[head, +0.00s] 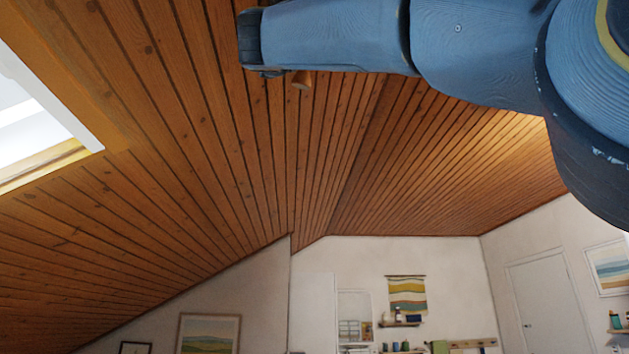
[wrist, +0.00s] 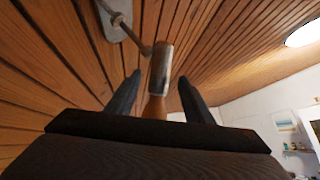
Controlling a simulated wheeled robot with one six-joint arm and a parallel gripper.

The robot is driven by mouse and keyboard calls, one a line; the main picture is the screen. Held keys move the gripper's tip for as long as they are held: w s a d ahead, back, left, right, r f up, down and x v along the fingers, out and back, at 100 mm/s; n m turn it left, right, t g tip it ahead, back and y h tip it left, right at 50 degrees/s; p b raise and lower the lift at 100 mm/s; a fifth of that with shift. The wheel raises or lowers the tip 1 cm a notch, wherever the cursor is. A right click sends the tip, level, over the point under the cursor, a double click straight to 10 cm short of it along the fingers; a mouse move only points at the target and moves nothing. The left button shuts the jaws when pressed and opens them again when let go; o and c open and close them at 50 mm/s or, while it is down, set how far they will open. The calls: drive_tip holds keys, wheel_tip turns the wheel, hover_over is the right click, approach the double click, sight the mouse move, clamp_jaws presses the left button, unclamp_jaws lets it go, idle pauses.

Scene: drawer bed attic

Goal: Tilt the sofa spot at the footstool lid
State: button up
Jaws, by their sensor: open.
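The spot is in the wrist view, a small metallic cylinder (wrist: 162,66) with a tan wooden end (wrist: 154,107). It hangs on a thin rod from a pale plate (wrist: 118,18) on the plank ceiling. My gripper (wrist: 159,77) is open, with one dark finger on each side of the spot. I cannot tell whether either finger touches it.
The sloping wooden ceiling (head: 170,130) is close around my gripper. A skylight (head: 40,120) is at the left. A lit round lamp (wrist: 304,33) is at the right of the wrist view. Pictures, shelves and a door (head: 548,305) are far off below.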

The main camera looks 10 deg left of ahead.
drive_tip(key=shift+b+v, duration=1.4)
drive_tip(key=shift+v, duration=1)
